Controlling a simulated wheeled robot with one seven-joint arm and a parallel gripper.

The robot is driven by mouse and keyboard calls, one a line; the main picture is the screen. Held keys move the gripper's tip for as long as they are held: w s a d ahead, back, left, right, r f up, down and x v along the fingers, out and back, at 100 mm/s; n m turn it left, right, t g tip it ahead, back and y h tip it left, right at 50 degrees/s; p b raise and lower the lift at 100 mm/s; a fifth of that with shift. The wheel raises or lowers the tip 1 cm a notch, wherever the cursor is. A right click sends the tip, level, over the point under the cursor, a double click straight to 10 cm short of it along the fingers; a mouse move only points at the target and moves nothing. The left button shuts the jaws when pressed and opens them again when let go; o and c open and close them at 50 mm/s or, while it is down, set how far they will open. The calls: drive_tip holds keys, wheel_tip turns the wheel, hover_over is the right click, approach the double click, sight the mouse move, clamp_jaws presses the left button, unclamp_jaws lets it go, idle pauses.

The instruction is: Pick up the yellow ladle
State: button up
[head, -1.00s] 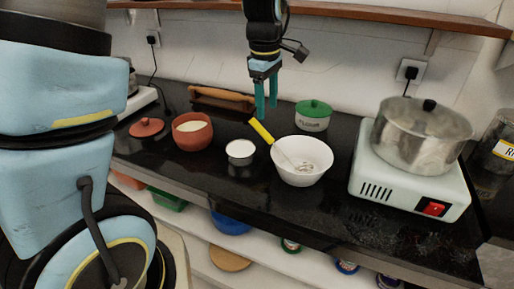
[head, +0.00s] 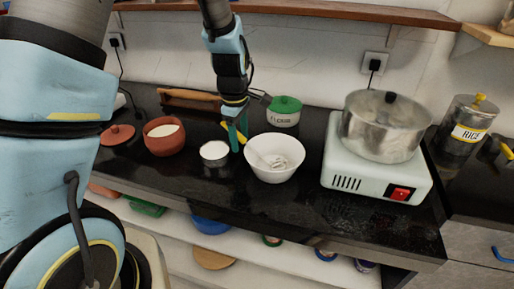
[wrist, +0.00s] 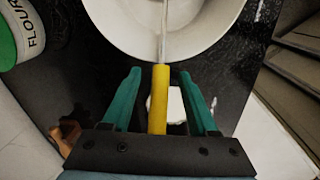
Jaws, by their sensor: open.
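The yellow ladle (wrist: 158,95) rests in the white bowl (wrist: 120,32), its yellow handle sticking out over the rim. My gripper (wrist: 160,85) is open, with one green finger on each side of the handle in the wrist view; I see a gap on both sides. In the head view my gripper (head: 237,140) is low, at the bowl's left side, and partly hides the yellow handle (head: 226,126). The white bowl (head: 272,172) stands on the black counter with the ladle's thin shaft reaching into it.
A small metal cup (head: 214,161) stands just left of the bowl, and a clay pot (head: 164,146) further left. A green-lidded flour jar (head: 283,118) is behind the bowl. A stove (head: 370,172) with a metal pot (head: 384,140) stands right. The counter's front is clear.

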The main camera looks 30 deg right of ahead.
drive_tip(key=shift+f, duration=0.1)
clamp_jaws()
idle(0.4)
